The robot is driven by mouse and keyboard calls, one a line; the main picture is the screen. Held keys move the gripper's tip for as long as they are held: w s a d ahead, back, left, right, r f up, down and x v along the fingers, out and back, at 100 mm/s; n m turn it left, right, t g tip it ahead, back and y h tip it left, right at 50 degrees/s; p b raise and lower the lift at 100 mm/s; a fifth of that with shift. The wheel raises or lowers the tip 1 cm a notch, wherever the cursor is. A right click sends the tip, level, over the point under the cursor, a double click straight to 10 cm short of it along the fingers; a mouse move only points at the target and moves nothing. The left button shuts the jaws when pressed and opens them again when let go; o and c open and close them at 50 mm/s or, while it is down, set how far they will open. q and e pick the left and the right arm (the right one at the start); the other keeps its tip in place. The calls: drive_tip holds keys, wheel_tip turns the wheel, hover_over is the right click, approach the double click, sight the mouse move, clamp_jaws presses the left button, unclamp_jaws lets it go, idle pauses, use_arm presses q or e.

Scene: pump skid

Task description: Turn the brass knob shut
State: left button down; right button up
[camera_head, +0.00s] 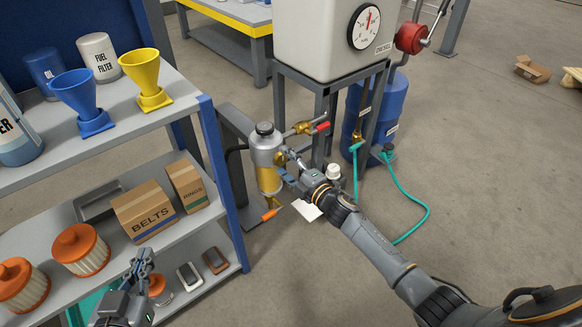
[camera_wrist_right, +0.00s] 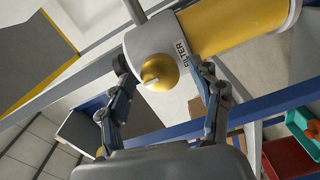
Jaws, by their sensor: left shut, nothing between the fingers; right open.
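The brass knob (camera_wrist_right: 160,72) is a round dome with a pale raised grip on the filter's grey head (camera_wrist_right: 135,42). In the head view the knob (camera_head: 281,158) is small, on the right side of the upright filter (camera_head: 264,146) with its yellow bowl (camera_head: 268,181). My right gripper (camera_wrist_right: 163,68) is open. Its fingers stand left and right of the knob in the wrist view, with gaps showing on both sides. In the head view the right gripper (camera_head: 286,168) is beside the filter. My left gripper (camera_head: 146,258) is shut and empty, low at the left by the shelf.
A shelf (camera_head: 203,222) with boxes, funnels and filters stands at the left. A red-handled valve (camera_head: 303,128) sits just behind the filter, and an orange-handled one (camera_head: 272,213) is below. A white tank (camera_head: 318,35) and blue drum (camera_head: 386,105) stand behind.

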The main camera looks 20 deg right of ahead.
drive_tip(key=v, duration=1.1)
drive_tip(key=shift+s, duration=0.4)
drive_tip(key=shift+d, duration=0.1)
